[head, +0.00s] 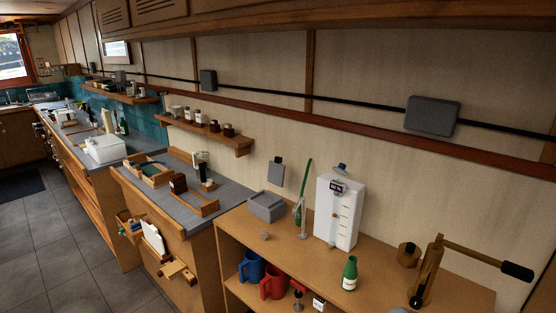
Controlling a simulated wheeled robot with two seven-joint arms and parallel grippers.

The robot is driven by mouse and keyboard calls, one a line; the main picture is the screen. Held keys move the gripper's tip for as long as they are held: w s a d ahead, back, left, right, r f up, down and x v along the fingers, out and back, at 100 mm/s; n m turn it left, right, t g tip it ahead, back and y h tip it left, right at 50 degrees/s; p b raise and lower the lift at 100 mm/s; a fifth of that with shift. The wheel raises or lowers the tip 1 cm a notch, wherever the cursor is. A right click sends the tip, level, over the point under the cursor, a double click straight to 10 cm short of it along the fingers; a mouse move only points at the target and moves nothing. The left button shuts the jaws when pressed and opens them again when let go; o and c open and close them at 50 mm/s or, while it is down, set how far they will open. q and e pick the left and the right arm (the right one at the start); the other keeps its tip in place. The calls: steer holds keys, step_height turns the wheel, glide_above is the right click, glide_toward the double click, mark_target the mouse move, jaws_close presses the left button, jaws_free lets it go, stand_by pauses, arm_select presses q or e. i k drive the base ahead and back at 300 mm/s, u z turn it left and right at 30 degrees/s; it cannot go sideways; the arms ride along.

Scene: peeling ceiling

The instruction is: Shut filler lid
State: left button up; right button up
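A white upright tank (334,222) with a dark label and level marks on its front stands against the wall on the wooden counter. A small blue-grey lid (341,168) shows at the top of the tank. It looks tilted up, but it is too small to tell clearly how far open it stands. Neither of my grippers shows in the head view.
A brass hand pump (430,272) with a long black-ended handle stands right of the tank. A green bottle (350,273) stands in front. A grey box (266,207) is to the left. Blue (251,267) and red (273,282) mugs sit on the shelf below.

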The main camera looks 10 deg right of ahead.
mark_target(339, 169)
steer(key=u, duration=0.65)
steer(key=i, duration=1)
steer(key=z, duration=2.7)
